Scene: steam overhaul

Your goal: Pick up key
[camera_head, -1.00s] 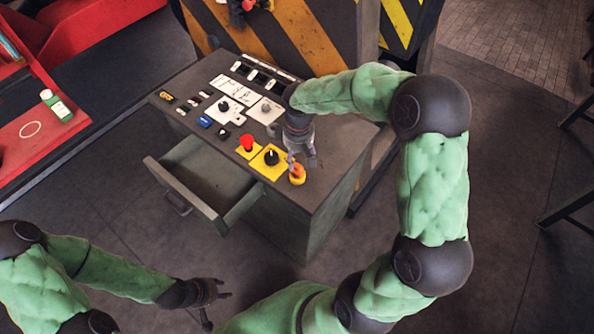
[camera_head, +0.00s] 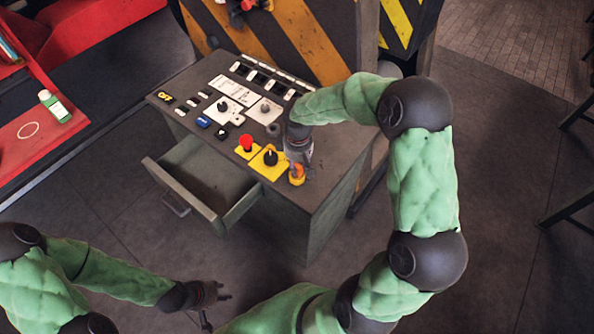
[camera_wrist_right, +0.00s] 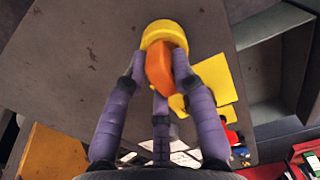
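The orange key (camera_head: 297,171) stands in a round yellow base (camera_head: 297,181) at the front right corner of the grey cabinet top. The right wrist view shows the orange key (camera_wrist_right: 160,70) and its yellow base (camera_wrist_right: 163,33) up close. My right gripper (camera_head: 299,162) is at the key, with its purple fingers (camera_wrist_right: 157,68) on either side of the orange handle. The right-hand finger overlaps the handle's edge; a narrow gap seems to show on the left side. My left gripper (camera_head: 220,308) is empty and open, low over the floor, away from the cabinet.
The cabinet top (camera_head: 320,140) also carries a red button (camera_head: 246,142), a black knob on a yellow plate (camera_head: 270,158) and several switches. An open drawer (camera_head: 205,178) juts from the cabinet front. A red bench with a green bottle (camera_head: 55,106) is at left.

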